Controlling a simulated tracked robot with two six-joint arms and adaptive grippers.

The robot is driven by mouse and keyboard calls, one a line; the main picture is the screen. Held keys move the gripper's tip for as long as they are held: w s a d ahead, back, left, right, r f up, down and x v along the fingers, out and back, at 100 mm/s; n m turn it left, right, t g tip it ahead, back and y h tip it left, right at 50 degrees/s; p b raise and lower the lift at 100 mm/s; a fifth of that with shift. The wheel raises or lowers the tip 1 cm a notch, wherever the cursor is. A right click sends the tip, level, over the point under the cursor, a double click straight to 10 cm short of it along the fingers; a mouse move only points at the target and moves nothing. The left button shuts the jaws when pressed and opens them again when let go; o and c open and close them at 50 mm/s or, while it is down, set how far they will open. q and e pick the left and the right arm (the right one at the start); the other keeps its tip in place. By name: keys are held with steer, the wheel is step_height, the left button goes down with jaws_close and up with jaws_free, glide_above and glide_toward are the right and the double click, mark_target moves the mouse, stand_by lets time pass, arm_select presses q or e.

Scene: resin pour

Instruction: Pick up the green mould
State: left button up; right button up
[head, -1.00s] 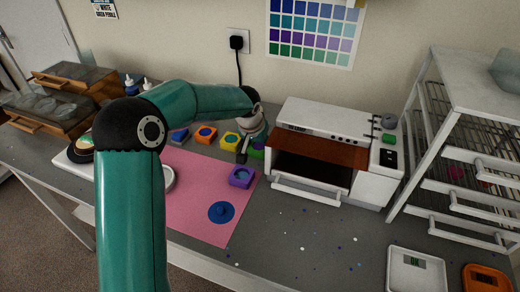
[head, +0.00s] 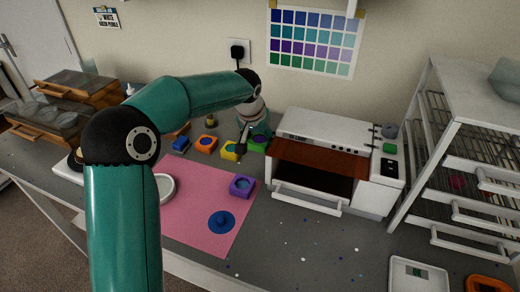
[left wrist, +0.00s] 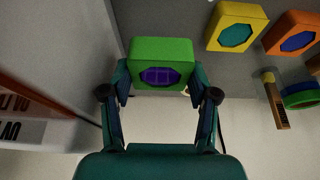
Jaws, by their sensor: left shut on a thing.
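The green mould (left wrist: 160,47) is a square block with a dark octagonal recess that looks purple inside. In the left wrist view it sits between the two fingers of my left gripper (left wrist: 160,85), which is shut on it. In the head view the green mould (head: 259,146) shows just left of the white oven, partly hidden by my left gripper (head: 248,142). It appears a little above the counter. My right gripper is not in view.
Yellow (head: 229,151), orange (head: 206,144) and purple (head: 242,187) moulds stand nearby. A pink mat (head: 190,210) bears a blue disc (head: 221,222). The white oven (head: 335,135) is close on the right. The front counter has scattered specks.

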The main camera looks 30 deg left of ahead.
arm_select(q)
step_height(320, 180, up, 14)
steer(key=p, duration=0.1)
steer(key=shift+f, duration=0.15)
